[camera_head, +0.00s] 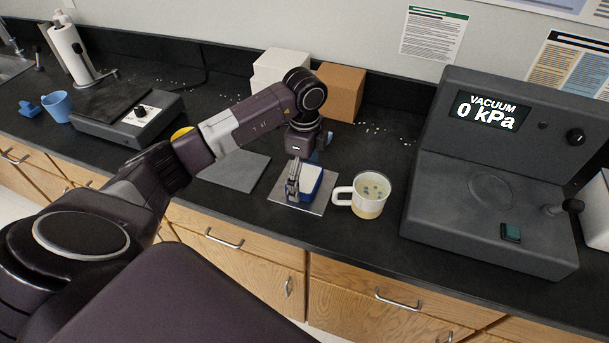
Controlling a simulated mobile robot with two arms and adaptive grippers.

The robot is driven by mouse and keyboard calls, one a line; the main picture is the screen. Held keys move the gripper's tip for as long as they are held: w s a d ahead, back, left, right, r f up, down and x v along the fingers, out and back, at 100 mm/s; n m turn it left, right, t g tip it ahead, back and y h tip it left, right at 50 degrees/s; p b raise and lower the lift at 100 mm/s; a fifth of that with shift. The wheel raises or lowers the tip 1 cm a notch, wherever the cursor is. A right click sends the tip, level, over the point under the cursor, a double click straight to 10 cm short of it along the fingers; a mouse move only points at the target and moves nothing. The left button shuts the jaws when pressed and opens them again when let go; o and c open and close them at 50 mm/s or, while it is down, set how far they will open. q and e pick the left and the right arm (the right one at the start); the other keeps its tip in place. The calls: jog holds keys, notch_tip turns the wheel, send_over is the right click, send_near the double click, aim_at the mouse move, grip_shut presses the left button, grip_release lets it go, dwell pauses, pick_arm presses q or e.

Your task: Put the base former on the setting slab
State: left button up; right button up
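A blue block with a pale top (312,179), which looks like the base former, is on or just over a thin silvery plate (309,208). The plate lies flat near the counter's front edge and may be the setting slab. My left gripper (293,188) points down at the block's left side and hides part of it. I cannot tell whether its fingers grip the block or only stand beside it. A flat grey slab (240,173) lies bare to the left, partly behind my arm. My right gripper is out of view.
A cream mug (369,196) stands close to the plate's right side. The vacuum machine (480,200), reading 0 kPa, fills the right. White boxes (277,65) and a brown box (342,91) stand at the back wall. A dark-topped device (125,112) and blue cup (57,106) are left.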

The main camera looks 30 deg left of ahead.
aim_at(305, 177)
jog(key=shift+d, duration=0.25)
pick_arm(q)
jog(key=shift+r, duration=0.3)
notch_tip(305, 177, up, 6)
jog(key=shift+w+r+b, duration=0.1)
jog(key=shift+r+b, duration=0.1)
jog(key=shift+b, duration=0.9)
jog(key=shift+r, duration=2.65)
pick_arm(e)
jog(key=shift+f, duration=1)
